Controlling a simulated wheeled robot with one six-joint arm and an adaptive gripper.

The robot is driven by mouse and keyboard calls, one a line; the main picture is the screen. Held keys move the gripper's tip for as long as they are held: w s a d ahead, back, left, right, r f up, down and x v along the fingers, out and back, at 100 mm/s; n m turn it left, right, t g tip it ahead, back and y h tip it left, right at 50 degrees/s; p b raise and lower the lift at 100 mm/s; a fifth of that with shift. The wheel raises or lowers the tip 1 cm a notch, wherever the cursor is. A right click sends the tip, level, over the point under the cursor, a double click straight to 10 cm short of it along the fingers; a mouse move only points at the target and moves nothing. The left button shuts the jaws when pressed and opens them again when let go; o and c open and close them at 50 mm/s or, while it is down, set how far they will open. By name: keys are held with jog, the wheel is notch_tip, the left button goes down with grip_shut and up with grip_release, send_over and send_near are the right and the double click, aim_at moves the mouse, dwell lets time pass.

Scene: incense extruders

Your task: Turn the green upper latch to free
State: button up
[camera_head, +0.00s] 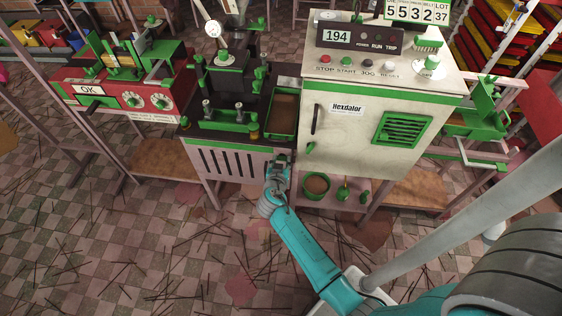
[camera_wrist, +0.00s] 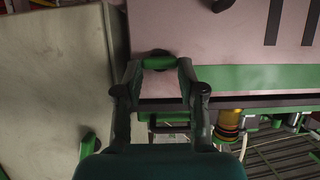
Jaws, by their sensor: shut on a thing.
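A green latch (camera_wrist: 158,62) sits on the pale slotted panel (camera_wrist: 215,35) of the extruder, near the panel's edge by the white cabinet. It lies about crosswise in the wrist view, between the fingertips of my gripper (camera_wrist: 158,66), which is shut on it. In the head view my gripper (camera_head: 280,165) is at the right end of the same panel (camera_head: 236,165), under the green strip. It hides the latch there. I cannot tell from these frames whether another latch lies below it.
The white cabinet (camera_head: 375,110) stands close on the right, with a green handle (camera_head: 310,147) near my gripper. A green-rimmed bowl (camera_head: 317,184) sits on a low shelf beside my wrist. The tiled floor (camera_head: 130,235) in front is open, with scattered thin sticks.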

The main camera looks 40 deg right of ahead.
jog(key=shift+w, duration=0.1)
jog(key=n+g, duration=0.1)
jog(key=n+h, duration=0.1)
jog(key=n, duration=0.1)
jog(key=shift+w+a+g, duration=0.2)
jog(key=shift+a+g, duration=0.05)
jog(key=shift+g, duration=0.15)
jog(key=shift+w+a+f+n+g+h, duration=0.15)
jog(key=shift+n+g+h, duration=0.25)
jog(key=shift+n+h, duration=0.6)
jog(key=n, duration=0.1)
jog(key=n+h, duration=0.1)
jog(key=n, duration=0.1)
jog(key=shift+w+f+g, duration=0.15)
jog(key=shift+f+g, duration=0.05)
jog(key=shift+g, duration=0.2)
jog(key=shift+a+f+n+h, duration=0.1)
jog(key=shift+f+n+h, duration=0.1)
jog(key=shift+n+h, duration=0.95)
jog(key=shift+n+y, duration=0.35)
jog(key=shift+n, duration=0.2)
jog(key=o, duration=1.1)
jog(key=shift+o, duration=0.2)
